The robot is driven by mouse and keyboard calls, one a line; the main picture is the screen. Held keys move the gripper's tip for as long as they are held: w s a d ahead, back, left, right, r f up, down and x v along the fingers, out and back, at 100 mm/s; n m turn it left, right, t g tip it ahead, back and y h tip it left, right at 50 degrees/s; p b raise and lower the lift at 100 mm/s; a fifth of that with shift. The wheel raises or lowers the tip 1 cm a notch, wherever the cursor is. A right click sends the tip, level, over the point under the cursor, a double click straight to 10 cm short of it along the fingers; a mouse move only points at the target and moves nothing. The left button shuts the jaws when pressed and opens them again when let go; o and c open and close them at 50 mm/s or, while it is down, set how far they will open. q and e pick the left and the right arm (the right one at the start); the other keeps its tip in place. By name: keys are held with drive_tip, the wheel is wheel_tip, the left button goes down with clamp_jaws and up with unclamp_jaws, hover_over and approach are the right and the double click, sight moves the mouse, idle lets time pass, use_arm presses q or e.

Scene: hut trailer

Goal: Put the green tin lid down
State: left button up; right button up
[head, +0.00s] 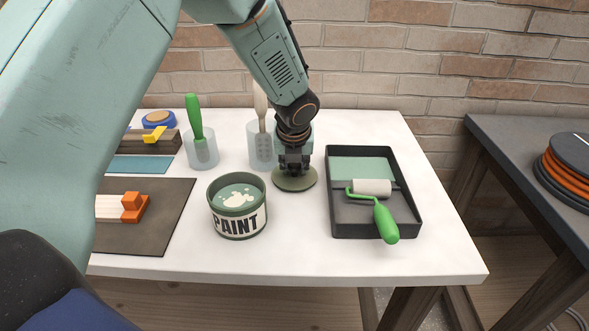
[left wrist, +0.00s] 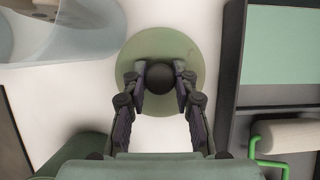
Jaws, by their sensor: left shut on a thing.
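The green tin lid (head: 294,181) is a flat round disc at or just above the white table top, between the paint tin and the black roller tray. My left gripper (head: 294,166) is above it, pointing down. In the left wrist view the two fingers of my left gripper (left wrist: 159,80) are closed on the dark round knob (left wrist: 160,78) at the middle of the lid (left wrist: 160,47). Whether the lid touches the table is hard to tell. The paint tin (head: 239,222) stands open, with green paint inside. My right gripper is not in view.
The black roller tray (head: 413,219) with a green-handled roller (head: 384,217) lies right of the lid. Two clear cups, one with a green-handled tool (head: 195,120), stand behind and left. A brown mat (head: 160,232) lies left. Bare white table (head: 300,246) is in front.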

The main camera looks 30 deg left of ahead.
use_arm(q)
drive_tip(key=shift+w+f, duration=0.1)
drive_tip(key=shift+f, duration=0.1)
drive_tip(key=shift+d+r, duration=0.1)
drive_tip(key=shift+d, duration=0.1)
drive_tip(key=o, duration=0.8)
drive_tip(key=shift+a, duration=0.15)
drive_tip(key=shift+o, duration=1.2)
drive_tip(key=shift+f, duration=0.2)
drive_tip(key=shift+r, duration=0.1)
drive_tip(key=shift+r, duration=0.2)
drive_tip(key=p+v, duration=0.4)
drive_tip(key=v, duration=0.8)
